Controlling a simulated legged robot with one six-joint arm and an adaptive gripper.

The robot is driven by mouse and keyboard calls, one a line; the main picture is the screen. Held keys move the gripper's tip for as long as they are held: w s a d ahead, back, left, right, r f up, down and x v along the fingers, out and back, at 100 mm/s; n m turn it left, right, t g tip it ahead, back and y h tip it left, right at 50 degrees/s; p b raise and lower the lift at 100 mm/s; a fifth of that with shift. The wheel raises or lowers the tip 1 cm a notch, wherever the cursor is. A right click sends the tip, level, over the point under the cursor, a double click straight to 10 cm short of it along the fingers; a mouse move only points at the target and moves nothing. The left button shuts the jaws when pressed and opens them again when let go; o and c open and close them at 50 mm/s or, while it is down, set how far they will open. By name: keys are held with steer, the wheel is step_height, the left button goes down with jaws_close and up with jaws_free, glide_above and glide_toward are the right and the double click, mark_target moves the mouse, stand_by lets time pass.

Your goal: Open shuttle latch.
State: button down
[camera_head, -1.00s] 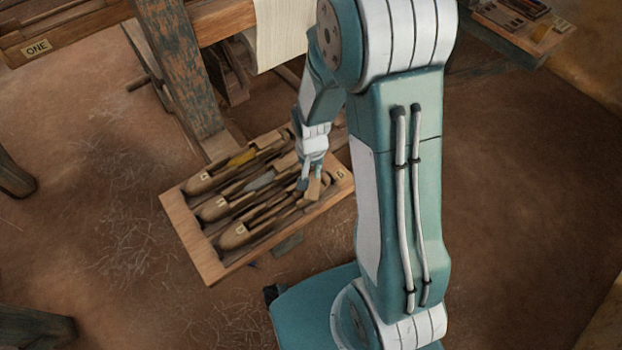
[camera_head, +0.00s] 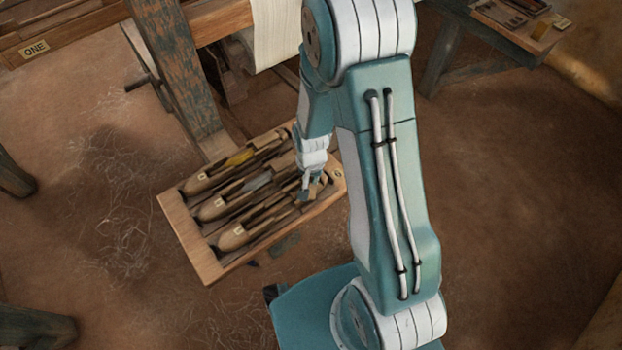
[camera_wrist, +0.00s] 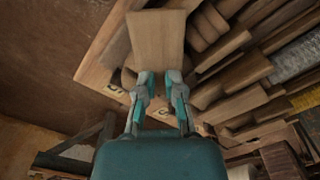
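A wooden tray (camera_head: 190,243) on the floor holds three boat-shaped shuttles side by side: the far one (camera_head: 198,184) with yellow thread, the middle one (camera_head: 214,209) with grey, the near one (camera_head: 233,238) with no bright thread visible. My gripper (camera_head: 312,190) is low over the tray's right end, at the near shuttle's right end. In the wrist view my gripper (camera_wrist: 158,77) has its fingers apart, and a flat tan wooden piece (camera_wrist: 157,40) lies just beyond and between the tips. Whether the fingers touch it is unclear. I cannot make out the latch for certain.
The loom's worn blue post (camera_head: 178,70) stands behind the tray, with pale cloth (camera_head: 277,32) hanging beside it. A beam labelled ONE (camera_head: 35,48) is at top left. A bench with small tools (camera_head: 515,22) is at top right.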

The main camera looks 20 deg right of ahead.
steer(key=shift+n, duration=0.5)
stand_by(0.4)
steer(key=n, duration=0.3)
steer(key=shift+n, duration=2.4)
steer(key=shift+w, duration=0.1)
steer(key=c, duration=1)
jaws_free()
steer(key=shift+c, duration=0.2)
step_height(320, 180, up, 12)
